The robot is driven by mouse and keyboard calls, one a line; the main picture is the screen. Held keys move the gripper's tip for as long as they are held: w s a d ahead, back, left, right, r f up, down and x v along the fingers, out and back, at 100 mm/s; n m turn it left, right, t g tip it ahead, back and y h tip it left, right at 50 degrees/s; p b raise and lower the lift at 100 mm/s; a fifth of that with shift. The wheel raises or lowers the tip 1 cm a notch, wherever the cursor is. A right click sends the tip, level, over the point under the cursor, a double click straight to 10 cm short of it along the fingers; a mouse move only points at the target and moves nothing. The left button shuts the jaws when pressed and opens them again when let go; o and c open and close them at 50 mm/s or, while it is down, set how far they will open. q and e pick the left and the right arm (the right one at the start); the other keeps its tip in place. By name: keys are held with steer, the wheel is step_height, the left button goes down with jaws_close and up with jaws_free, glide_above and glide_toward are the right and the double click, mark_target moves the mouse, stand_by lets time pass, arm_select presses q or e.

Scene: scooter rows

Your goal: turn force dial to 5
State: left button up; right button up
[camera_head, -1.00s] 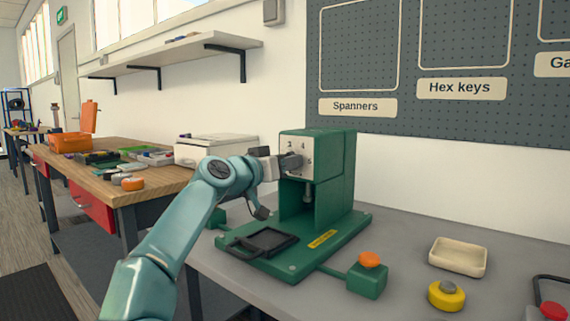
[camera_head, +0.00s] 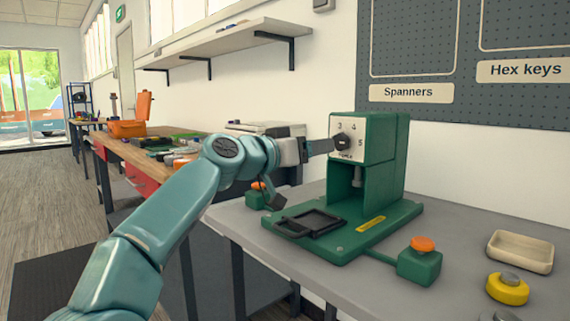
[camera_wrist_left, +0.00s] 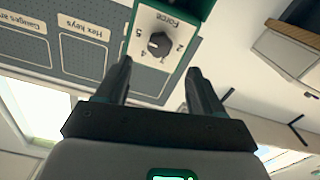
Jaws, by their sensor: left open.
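The force dial (camera_head: 342,142) is a dark round knob on a white number plate (camera_head: 336,127), on the front of a green press (camera_head: 381,150). In the left wrist view the dial (camera_wrist_left: 158,43) appears upside down, with numbers including 5, 4 and 2 around it and the word Force. I cannot tell clearly which number it points at. My left gripper (camera_head: 325,147) is in front of the dial, at its left in the head view. In the left wrist view its two fingers (camera_wrist_left: 159,70) are spread and empty, with the dial beyond and between them. My right gripper is out of view.
The press stands on a grey bench (camera_head: 260,225). A wooden bench with tools (camera_head: 140,155) is at the left.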

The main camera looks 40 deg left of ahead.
arm_select(q)
steer(key=s+b, duration=0.1)
steer(key=s, duration=0.6)
steer(key=shift+s+a, duration=0.3)
steer(key=shift+s, duration=0.1)
